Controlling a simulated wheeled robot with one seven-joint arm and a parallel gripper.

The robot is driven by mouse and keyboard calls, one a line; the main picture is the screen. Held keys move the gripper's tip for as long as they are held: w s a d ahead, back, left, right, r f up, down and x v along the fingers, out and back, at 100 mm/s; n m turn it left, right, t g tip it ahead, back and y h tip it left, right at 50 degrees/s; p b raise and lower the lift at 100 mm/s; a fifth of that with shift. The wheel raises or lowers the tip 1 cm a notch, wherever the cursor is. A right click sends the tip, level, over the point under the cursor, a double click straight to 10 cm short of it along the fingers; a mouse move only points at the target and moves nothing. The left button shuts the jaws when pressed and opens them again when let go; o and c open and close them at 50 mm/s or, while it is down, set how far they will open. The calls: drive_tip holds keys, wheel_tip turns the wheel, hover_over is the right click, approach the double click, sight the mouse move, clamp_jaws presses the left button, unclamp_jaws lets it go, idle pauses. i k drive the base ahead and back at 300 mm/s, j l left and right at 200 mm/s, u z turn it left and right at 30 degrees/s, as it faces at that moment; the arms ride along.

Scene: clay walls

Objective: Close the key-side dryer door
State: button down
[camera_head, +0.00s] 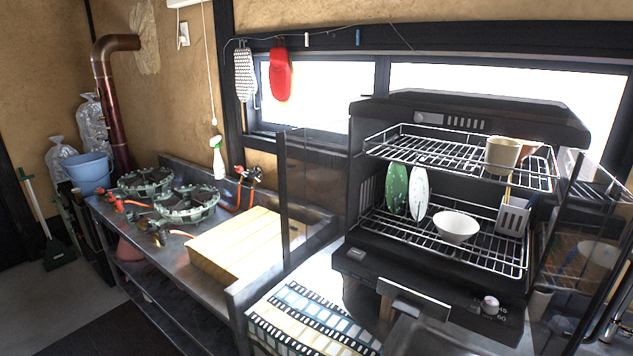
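The dish dryer (460,270) is a black cabinet with two wire racks, standing on the counter at the right. Its front is open between two see-through door panels. The left door panel (284,200) swings out to the left, its dark edge upright beside the yellow board. The right door panel (562,225) swings out toward me at the right. A square key (356,253) is on the left of the lower front, and a round knob (490,305) is on the right. I cannot tell for certain which side is the key side. My gripper is not in view.
Cups (502,153), green and white plates (397,189), a white bowl (457,227) and a slotted turner (512,217) are on the racks. A film-strip patterned cloth (305,320) lies in front. Two burners (187,203) and a yellow board (235,245) stand left.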

sight(314, 161)
drive_tip(key=i+j+z, duration=0.1)
drive_tip(key=i+j, duration=0.35)
drive_tip(key=j, duration=0.15)
drive_tip(key=i+j+z, duration=0.25)
drive_tip(key=i+j, duration=0.15)
drive_tip(key=j, duration=0.2)
drive_tip(key=i+j+z, duration=0.1)
drive_tip(key=j, duration=0.2)
drive_tip(key=i+j, duration=0.25)
drive_tip(key=i+j+z, duration=0.15)
drive_tip(key=j, duration=0.3)
drive_tip(key=i+j+z, duration=0.1)
drive_tip(key=j, duration=0.25)
drive_tip(key=i, duration=0.05)
